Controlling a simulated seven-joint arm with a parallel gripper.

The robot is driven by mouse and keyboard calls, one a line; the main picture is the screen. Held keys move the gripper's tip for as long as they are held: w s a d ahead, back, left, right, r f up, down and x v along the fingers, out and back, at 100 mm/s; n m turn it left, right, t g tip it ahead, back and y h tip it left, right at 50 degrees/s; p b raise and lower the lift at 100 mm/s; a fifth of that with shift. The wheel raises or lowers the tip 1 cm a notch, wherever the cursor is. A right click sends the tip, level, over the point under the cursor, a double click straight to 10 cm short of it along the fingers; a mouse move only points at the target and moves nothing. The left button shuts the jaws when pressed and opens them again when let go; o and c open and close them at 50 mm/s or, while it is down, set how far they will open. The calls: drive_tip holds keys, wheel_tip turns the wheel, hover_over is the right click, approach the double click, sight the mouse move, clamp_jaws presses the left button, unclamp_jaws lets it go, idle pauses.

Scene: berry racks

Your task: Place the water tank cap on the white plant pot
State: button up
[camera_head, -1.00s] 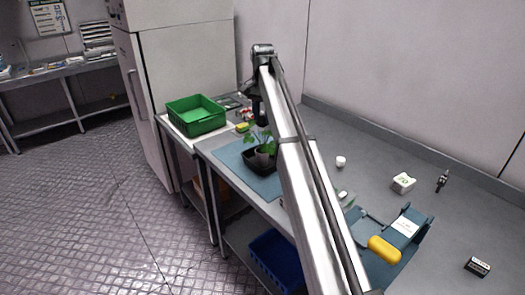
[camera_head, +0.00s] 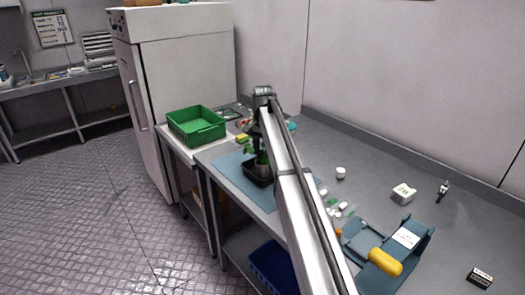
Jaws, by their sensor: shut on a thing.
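My gripper (camera_head: 260,150) points down at the far end of my arm, over a dark tray (camera_head: 257,179) with a green-leaved plant (camera_head: 247,149). It is small and partly covers the plant. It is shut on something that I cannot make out. A small white round item (camera_head: 340,172) stands on the grey bench right of my arm; I cannot tell if it is the white plant pot or the cap. The plant's own pot is mostly hidden behind the gripper and arm.
A green crate (camera_head: 197,139) stands beyond the blue mat (camera_head: 227,172). Right of my arm are a blue stand (camera_head: 417,240) with a yellow handle (camera_head: 385,262), a white box (camera_head: 403,194), a dark tool (camera_head: 443,190) and a black block (camera_head: 480,277). The bench's back right is clear.

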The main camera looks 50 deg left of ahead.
sight(263, 152)
drive_tip(key=shift+f, duration=0.3)
drive_tip(key=shift+f, duration=0.1)
drive_tip(key=o, duration=1)
wheel_tip(263, 152, up, 12)
drive_tip(key=shift+r, duration=0.15)
